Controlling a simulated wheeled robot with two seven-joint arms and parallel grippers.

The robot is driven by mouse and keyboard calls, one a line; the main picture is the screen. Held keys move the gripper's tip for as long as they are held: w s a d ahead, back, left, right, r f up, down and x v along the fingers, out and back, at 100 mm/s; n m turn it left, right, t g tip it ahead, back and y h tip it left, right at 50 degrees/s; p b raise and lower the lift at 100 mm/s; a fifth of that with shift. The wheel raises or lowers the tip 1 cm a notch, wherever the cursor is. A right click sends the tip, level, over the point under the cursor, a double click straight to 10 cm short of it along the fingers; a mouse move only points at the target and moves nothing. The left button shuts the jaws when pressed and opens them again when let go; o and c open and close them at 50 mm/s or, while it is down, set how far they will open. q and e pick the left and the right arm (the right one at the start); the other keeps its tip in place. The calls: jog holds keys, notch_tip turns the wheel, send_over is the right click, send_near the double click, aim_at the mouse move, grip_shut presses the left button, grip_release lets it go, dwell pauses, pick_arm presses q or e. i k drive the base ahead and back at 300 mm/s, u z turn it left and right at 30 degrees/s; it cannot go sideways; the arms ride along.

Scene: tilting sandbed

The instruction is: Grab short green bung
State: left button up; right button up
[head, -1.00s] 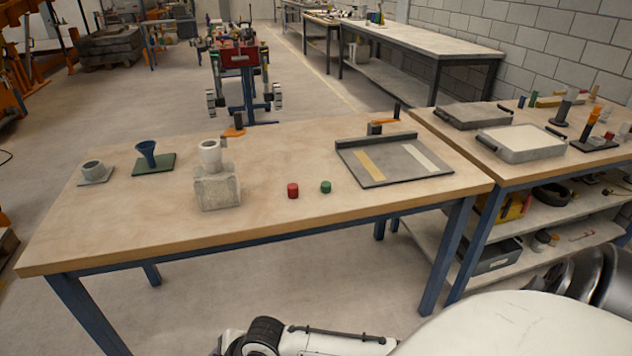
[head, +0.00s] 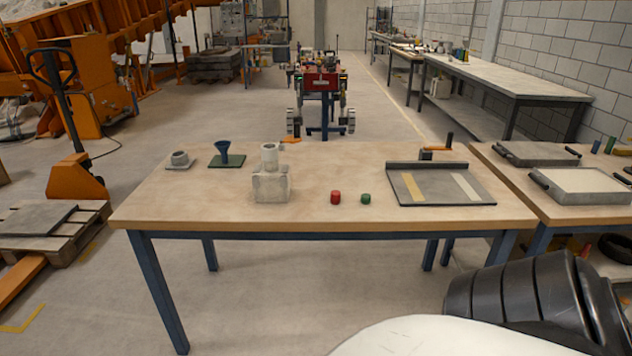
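The short green bung (head: 365,198) stands upright on the wooden table (head: 200,208), near its front edge and right of the middle. A red bung (head: 335,197) of about the same size stands just to its left, apart from it. Neither of my grippers shows in the head view. A dark ribbed part of my arm is at the lower right, well in front of the table.
Left of the bungs stands a grey block with a white cylinder (head: 271,187). Further left are a blue funnel on a green plate (head: 227,160) and a grey ring piece (head: 180,161). A grey tray with strips (head: 433,198) lies to the right. The table front between them is clear.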

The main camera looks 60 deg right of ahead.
aim_at(366, 199)
jog(key=z, duration=0.5)
jog(key=i, duration=1.05)
jog(key=z, duration=1.7)
jog(key=i, duration=0.8)
jog(key=z, duration=0.85)
jog(key=k, duration=1.25)
jog(key=u, duration=0.05)
